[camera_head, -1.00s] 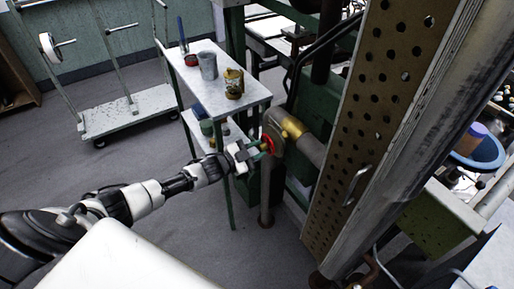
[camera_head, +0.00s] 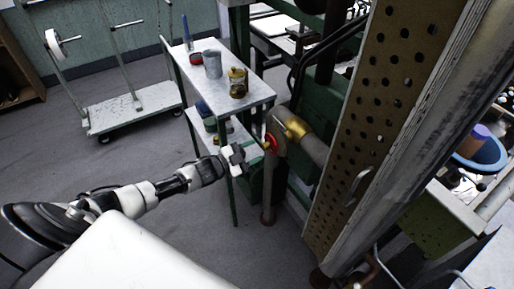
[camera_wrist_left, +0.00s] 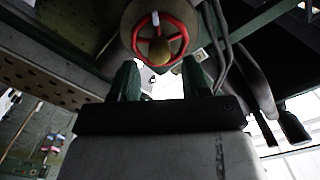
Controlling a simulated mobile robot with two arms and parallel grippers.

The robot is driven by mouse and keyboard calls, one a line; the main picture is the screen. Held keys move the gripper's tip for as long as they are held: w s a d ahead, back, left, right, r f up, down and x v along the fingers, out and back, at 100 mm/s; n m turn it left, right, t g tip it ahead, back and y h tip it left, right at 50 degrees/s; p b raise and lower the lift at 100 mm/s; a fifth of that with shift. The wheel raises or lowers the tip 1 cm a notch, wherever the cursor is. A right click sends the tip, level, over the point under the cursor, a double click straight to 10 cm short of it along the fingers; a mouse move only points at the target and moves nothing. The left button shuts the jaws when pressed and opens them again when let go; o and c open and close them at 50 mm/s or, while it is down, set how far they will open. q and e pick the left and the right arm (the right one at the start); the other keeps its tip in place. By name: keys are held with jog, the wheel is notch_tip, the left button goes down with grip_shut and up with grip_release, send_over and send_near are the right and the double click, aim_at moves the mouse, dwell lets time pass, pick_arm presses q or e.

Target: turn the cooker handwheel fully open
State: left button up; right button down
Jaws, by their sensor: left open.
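The cooker handwheel (camera_head: 271,142) is a small red wheel at the end of a brass valve and pipe, right of centre in the head view. In the left wrist view the red handwheel (camera_wrist_left: 137,40) shows face-on at the top, with a round brass hub and a pale mark on its upper rim. My left gripper (camera_head: 256,153) is open and empty, just left of the wheel and pointing at it. In the wrist view its two dark green fingers stand apart below the wheel, with a gap between the tips. My right gripper is not in view.
A tall perforated metal panel (camera_head: 357,130) stands right of the valve. A two-tier table (camera_head: 222,92) with cans and a jar stands behind my left gripper. A white flat cart (camera_head: 133,108) is at the back left. The floor at left is clear.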

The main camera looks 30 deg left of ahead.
aim_at(263, 148)
pick_arm(q)
jog(key=m, duration=0.1)
jog(key=m+b, duration=0.1)
jog(key=m, duration=0.2)
jog(key=shift+f+m, duration=0.25)
jog(key=shift+m, duration=0.05)
jog(key=m+b, duration=0.1)
jog(key=m, duration=0.2)
jog(key=shift+b, duration=0.4)
jog(key=m+b, duration=0.6)
jog(key=m, duration=0.4)
jog(key=shift+f, duration=0.2)
jog(key=m+b, duration=0.7)
jog(key=m, duration=0.2)
jog(key=shift+r, duration=0.1)
jog(key=shift+w+r+m+b, duration=0.1)
jog(key=shift+r+m+b, duration=0.15)
jog(key=shift+m, duration=0.75)
jog(key=shift+w+d, duration=0.1)
jog(key=shift+w+d+r, duration=0.15)
jog(key=shift+w+d, duration=0.2)
jog(key=shift+w, duration=0.25)
jog(key=shift+w+d, duration=0.35)
jog(key=shift+w, duration=0.25)
